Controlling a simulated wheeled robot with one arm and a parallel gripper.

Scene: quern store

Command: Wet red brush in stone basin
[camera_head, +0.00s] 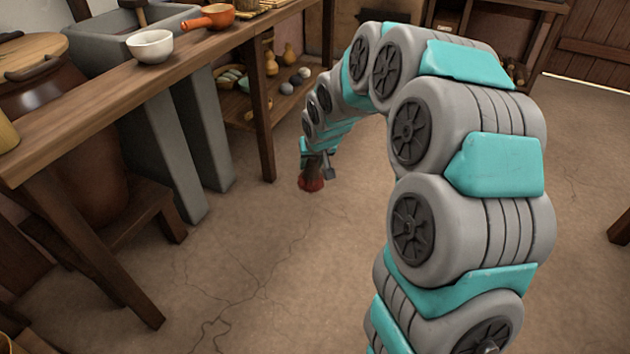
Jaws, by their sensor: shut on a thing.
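My gripper (316,172) hangs at the end of my arm, low in front of the wooden table. It is shut on the red brush (311,185), whose dark red end points down. The gripper hides much of the brush. The brush seems to be above the floor, but its exact height is hard to tell. The grey stone basin (88,52) is at the upper left, behind the table, on thick grey stone legs. Its inside is mostly hidden, so I cannot see water. The gripper and brush are to the right of the basin and apart from it.
On the long wooden table (95,112) stand a white bowl (151,46) and an orange handled pot (209,17). A large brown lidded jar (60,140) is at the left. A low shelf (232,112) holds gourds and round things. The floor (270,270) in front is clear.

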